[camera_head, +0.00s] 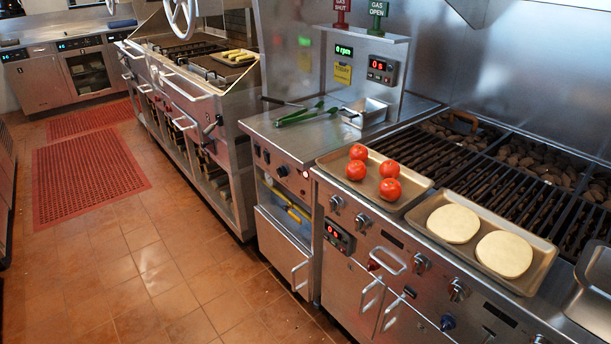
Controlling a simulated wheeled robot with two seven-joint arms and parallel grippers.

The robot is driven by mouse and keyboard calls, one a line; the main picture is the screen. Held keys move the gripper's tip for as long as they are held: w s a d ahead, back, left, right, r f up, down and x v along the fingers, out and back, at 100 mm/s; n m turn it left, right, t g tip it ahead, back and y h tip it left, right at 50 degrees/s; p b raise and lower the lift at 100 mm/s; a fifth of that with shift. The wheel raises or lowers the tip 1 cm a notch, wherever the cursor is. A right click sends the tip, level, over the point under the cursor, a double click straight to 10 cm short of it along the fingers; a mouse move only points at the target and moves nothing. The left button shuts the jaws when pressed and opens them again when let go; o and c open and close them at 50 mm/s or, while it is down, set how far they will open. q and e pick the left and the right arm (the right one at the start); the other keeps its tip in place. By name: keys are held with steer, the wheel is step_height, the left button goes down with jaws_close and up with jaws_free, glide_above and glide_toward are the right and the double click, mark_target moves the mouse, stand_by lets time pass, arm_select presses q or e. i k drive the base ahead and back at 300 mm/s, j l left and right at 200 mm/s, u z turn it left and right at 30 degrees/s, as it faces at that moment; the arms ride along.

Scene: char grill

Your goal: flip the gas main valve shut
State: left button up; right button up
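A red "GAS SHUT" sign (341,8) and a green "GAS OPEN" sign (378,14) stand on a small steel shelf at the top of the view, cut by or close to its upper edge. I cannot clearly make out the gas main valve or its handle. A yellow bar-like thing (289,203) shows in the open bay under the middle counter; I cannot tell what it is. Neither of my grippers is in view.
A char grill (440,152) fills the right. On its front ledge are a tray (410,203) with several tomatoes and a tray (468,255) with two pale rounds. Green tongs (306,114) and a steel pan (365,112) lie on the counter.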

mark_target(285, 207)
steer(key=i+j+z, duration=0.1)
steer(key=z, duration=0.65)
steer(key=j+z, duration=0.4)
steer(key=j, duration=0.4)
steer(key=j+z, duration=0.4)
steer(key=j, duration=1.15)
steer(key=k+j+z, duration=0.1)
steer(key=j, duration=0.65)
steer(key=k+j, duration=0.15)
steer(key=j, duration=0.6)
